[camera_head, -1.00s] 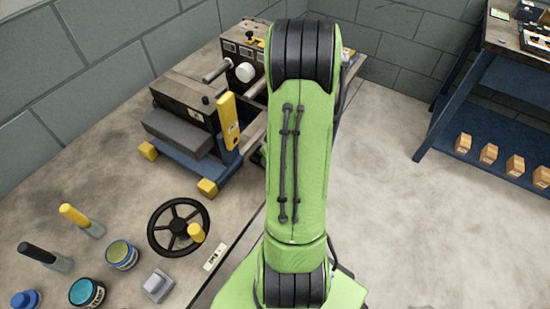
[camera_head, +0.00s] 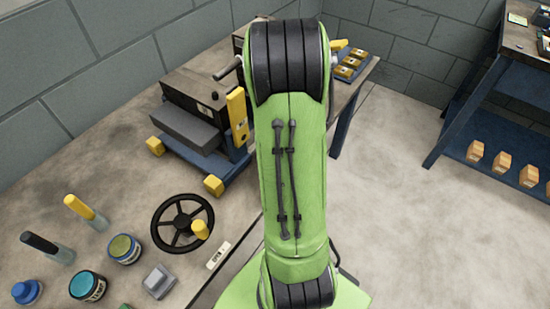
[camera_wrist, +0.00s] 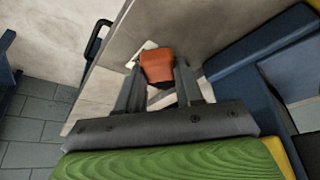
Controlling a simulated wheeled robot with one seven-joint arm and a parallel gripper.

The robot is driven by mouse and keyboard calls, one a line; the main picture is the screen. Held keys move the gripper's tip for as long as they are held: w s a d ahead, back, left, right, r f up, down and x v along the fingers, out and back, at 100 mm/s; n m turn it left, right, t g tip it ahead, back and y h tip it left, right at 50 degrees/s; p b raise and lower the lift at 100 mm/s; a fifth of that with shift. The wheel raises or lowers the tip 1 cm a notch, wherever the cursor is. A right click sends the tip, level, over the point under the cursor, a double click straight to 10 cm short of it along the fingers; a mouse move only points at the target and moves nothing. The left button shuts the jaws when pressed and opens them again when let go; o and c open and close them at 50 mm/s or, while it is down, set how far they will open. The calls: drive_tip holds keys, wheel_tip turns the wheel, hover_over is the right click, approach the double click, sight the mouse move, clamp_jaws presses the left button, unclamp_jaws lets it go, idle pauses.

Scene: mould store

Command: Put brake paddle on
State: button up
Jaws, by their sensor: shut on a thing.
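In the wrist view an orange-red block (camera_wrist: 157,66), which looks like the brake paddle, sits between my gripper's fingertips (camera_wrist: 158,78). The two dark fingers are shut on its sides. A pale plate or label shows just behind it, close to the bench surface. I cannot tell how the block is fixed or which way it is set. In the head view my green arm hides both the gripper and the block.
The bench (camera_head: 120,180) carries a blue-based machine (camera_head: 205,160) with a yellow upright (camera_head: 237,117). A black handwheel (camera_head: 182,223), jars, yellow and black handles stand at the left. A blue shelf (camera_head: 480,120) with small boxes stands right. Floor between is clear.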

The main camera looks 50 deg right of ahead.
drive_tip(key=o, duration=1)
drive_tip(key=shift+o, duration=0.2)
drive_tip(key=p+v, duration=0.6)
drive_tip(key=v, duration=0.9)
drive_tip(key=shift+r, duration=0.45)
